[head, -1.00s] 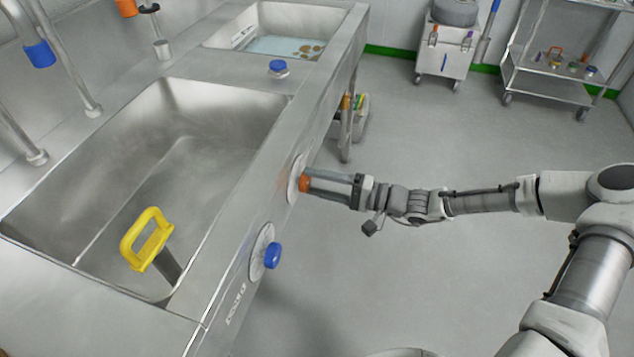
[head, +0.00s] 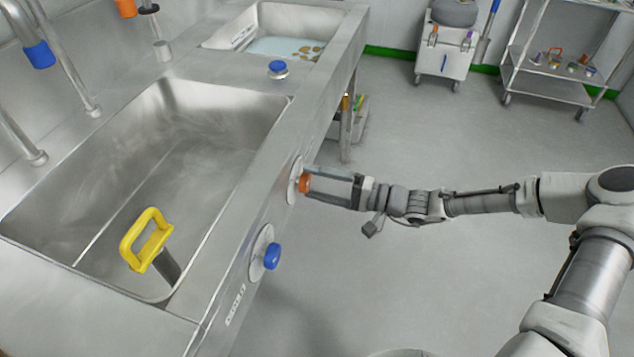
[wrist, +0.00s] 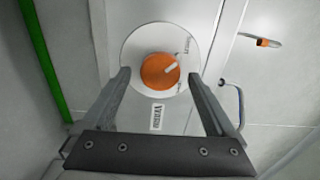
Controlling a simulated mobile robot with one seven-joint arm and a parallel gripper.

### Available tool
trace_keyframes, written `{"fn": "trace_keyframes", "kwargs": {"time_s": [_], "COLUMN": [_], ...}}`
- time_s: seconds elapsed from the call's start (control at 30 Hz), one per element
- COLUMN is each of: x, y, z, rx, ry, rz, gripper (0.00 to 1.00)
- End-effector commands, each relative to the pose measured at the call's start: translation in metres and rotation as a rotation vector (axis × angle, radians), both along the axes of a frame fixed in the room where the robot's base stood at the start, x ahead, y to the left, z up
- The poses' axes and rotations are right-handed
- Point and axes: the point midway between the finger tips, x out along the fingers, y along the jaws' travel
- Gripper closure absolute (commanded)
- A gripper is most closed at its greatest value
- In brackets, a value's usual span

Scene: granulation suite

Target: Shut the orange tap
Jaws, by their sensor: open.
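The orange tap (head: 304,183) is a round knob on a pale disc on the sink unit's front panel. In the wrist view the orange tap (wrist: 158,70) shows a pale pointer mark aimed to the upper right, and small lettering lies on the disc (wrist: 136,45) around it. My gripper (head: 311,185) is at the panel with its fingers around the knob's sides. In the wrist view my gripper (wrist: 158,78) is open, one finger left and one right of the knob, with gaps visible on both sides.
A blue knob (head: 272,256) on a similar disc sits nearer on the same panel. The steel sink (head: 200,150) holds a yellow-handled tool (head: 147,240). A blue-capped item (head: 278,69) is on the ledge. A cart (head: 445,55) and a shelf trolley (head: 548,85) stand behind; the floor between is clear.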

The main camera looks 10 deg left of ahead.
Motion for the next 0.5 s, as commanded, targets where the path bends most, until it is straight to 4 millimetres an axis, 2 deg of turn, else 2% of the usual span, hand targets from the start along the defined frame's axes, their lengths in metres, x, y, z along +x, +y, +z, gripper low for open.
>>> {"fn": "trace_keyframes", "kwargs": {"time_s": [0.13,0.23,0.5], "x": [0.000,0.000,-0.005], "y": [-0.006,-0.019,-0.082], "z": [0.001,0.001,0.002], "rx": [0.000,-0.002,-0.002], "ry": [-0.001,0.000,-0.001], "rz": [-0.001,-0.003,-0.005], "gripper": [0.08,0.08,0.08]}}
